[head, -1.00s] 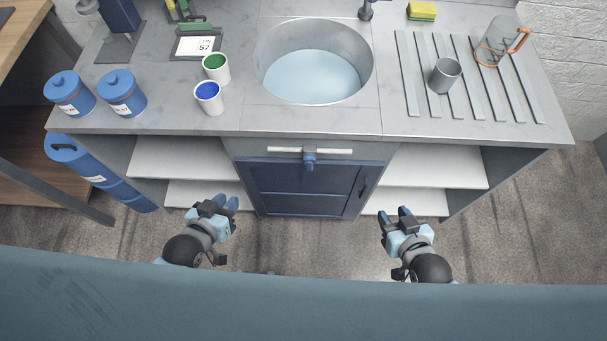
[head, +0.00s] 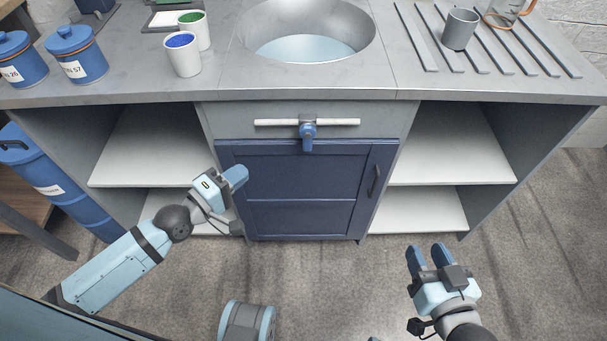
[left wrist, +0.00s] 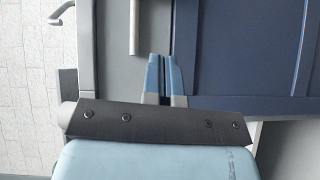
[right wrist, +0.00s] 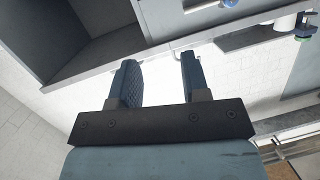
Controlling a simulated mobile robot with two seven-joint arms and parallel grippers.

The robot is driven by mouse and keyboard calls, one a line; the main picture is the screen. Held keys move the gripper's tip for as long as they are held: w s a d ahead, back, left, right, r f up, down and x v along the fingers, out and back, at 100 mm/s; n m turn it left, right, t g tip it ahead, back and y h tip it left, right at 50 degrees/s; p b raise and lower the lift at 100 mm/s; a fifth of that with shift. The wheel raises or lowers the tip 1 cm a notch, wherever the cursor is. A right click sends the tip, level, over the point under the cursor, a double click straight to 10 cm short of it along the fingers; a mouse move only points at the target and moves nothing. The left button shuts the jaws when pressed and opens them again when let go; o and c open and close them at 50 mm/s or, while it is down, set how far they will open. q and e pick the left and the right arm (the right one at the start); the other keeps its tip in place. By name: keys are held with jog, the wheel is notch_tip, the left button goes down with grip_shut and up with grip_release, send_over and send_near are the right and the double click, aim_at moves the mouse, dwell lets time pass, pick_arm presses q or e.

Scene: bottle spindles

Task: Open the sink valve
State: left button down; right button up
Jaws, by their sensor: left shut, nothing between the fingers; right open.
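The sink valve has a blue handle (head: 308,136) in the middle of a white horizontal pipe (head: 345,122) on the grey panel below the sink (head: 318,48). The handle hangs straight down, across the pipe. My left gripper (head: 238,174) is shut and empty in front of the blue cabinet door's (head: 290,175) upper left, below and left of the valve, apart from it. In the left wrist view its fingers (left wrist: 163,72) are together, with the pipe end (left wrist: 135,30) just beyond; the handle is not seen there. My right gripper (head: 429,255) is open and empty, low over the floor at right.
White shelves (head: 440,145) stand open on both sides of the door. The countertop edge (head: 300,94) overhangs the valve. Paint cups (head: 183,55) and blue canisters (head: 77,55) stand on the left of the counter, a grey cup (head: 460,29) on the right.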

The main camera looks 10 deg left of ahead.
aim_at(308, 139)
pick_arm(q)
jog(key=shift+w+d+f+n+b, duration=0.15)
jog(key=shift+w+f+n+b, duration=0.2)
jog(key=shift+n+b, duration=0.2)
pick_arm(e)
jog(key=shift+s+d+f, duration=0.2)
jog(key=shift+s+f, duration=0.2)
jog(key=shift+s, duration=0.1)
pick_arm(q)
jog(key=d+x, duration=0.1)
jog(key=x, duration=0.3)
jog(key=s+b+x, duration=0.1)
jog(key=x, duration=0.3)
jog(key=d+b+x, duration=0.1)
jog(key=x, duration=0.3)
jog(key=shift+d+r, duration=0.1)
jog(key=shift+d, duration=0.45)
pick_arm(e)
jog(key=r+t, duration=0.1)
jog(key=a+r+y, duration=0.1)
jog(key=r, duration=0.1)
jog(key=r+t, duration=0.1)
jog(key=shift+w+a+r+t+y, duration=0.3)
jog(key=shift+w+r+y, duration=0.05)
jog(key=shift+y, duration=0.05)
pick_arm(q)
jog(key=shift+b, duration=0.35)
pick_arm(e)
jog(key=shift+a+f, duration=0.1)
jog(key=shift+f, duration=0.15)
